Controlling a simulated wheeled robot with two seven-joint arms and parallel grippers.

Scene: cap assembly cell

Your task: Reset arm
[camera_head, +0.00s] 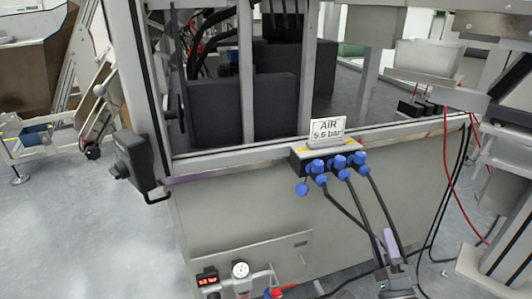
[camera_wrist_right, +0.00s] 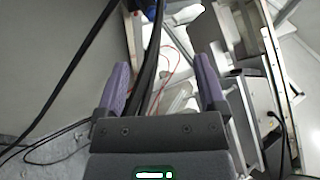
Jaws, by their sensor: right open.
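My right gripper (camera_head: 388,238) is at the lower right of the head view, in front of the cell's grey lower panel (camera_head: 240,220). It is below the air manifold with its blue fittings. In the right wrist view its two purple fingers stand wide apart, so the gripper (camera_wrist_right: 162,78) is open. Black hoses (camera_wrist_right: 150,70) show between the fingers in that view. I cannot tell whether they lie between the fingers or behind them. No object is held. My left gripper and left arm are not in view.
The air manifold (camera_head: 325,160) carries a sign (camera_head: 327,129) reading "AIR 5.6 bar", and dark hoses hang from it. A gauge (camera_head: 240,269) sits low on the panel. A red cable (camera_head: 447,165) hangs at the right. Open floor (camera_head: 90,220) lies at left.

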